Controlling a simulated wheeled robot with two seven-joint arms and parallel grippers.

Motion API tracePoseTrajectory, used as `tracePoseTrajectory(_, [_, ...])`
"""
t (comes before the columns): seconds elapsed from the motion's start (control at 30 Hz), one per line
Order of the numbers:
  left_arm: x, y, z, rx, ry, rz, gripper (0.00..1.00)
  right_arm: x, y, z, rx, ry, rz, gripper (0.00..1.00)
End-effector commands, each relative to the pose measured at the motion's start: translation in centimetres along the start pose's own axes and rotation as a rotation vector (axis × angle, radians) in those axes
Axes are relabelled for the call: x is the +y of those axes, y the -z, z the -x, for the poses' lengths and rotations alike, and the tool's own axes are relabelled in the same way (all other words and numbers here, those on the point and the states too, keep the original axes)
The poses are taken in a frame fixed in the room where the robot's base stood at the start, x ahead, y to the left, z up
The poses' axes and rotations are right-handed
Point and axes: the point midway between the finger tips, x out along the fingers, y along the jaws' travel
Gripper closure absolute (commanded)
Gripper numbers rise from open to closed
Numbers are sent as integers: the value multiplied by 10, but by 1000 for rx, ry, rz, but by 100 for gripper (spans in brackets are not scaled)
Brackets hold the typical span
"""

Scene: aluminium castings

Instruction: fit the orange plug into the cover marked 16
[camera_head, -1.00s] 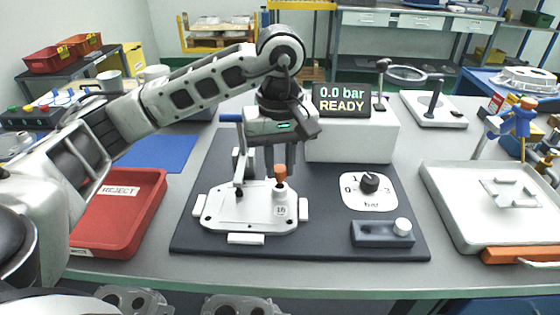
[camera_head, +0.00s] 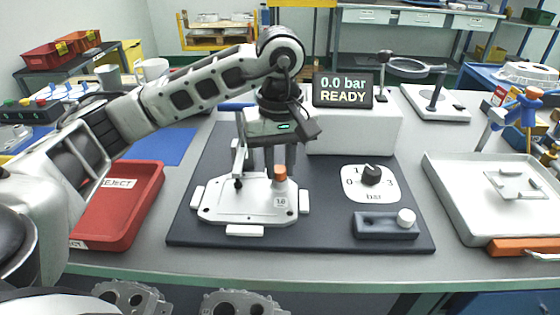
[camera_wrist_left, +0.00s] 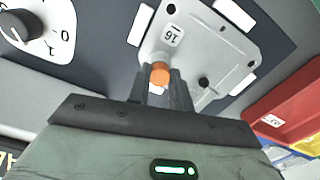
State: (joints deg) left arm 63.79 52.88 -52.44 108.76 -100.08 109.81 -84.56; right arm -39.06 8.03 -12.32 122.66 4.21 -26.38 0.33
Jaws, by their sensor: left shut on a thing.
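The white cover marked 16 (camera_head: 240,203) lies flat on the dark mat, between small white blocks. Its 16 label also shows in the wrist view (camera_wrist_left: 173,36). My left gripper (camera_head: 272,160) points down over the cover's right rear part, its fingers shut on the orange plug (camera_head: 280,173). In the wrist view the plug (camera_wrist_left: 160,73) shows between the fingertips, at the cover's raised boss. The plug's lower end is hidden, and I cannot tell how deep it sits. My right gripper is not in view.
A toggle clamp (camera_head: 239,153) stands close left of the gripper. Behind is a display (camera_head: 343,90) reading 0.0 bar READY on a white box. A pressure knob (camera_head: 371,174) is to the right. A red reject tray (camera_head: 150,205) and a pale tray (camera_head: 450,215) flank the mat.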

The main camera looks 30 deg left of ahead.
Motion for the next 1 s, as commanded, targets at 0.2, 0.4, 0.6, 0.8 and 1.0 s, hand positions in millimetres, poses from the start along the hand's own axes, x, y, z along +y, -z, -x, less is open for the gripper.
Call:
tracePoseTrajectory(0.2, [0,0,-2,0,0,0,54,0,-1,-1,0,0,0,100])
tracePoseTrajectory(0.4, [0,0,-2,0,0,0,54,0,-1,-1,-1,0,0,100])
tracePoseTrajectory(0.6, [0,0,-1,0,0,0,54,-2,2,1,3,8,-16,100])
tracePoseTrajectory(0.8, [1,1,34,5,-6,0,54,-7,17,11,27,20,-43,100])
tracePoseTrajectory(1.0, [0,1,89,7,-4,3,54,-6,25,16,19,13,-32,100])
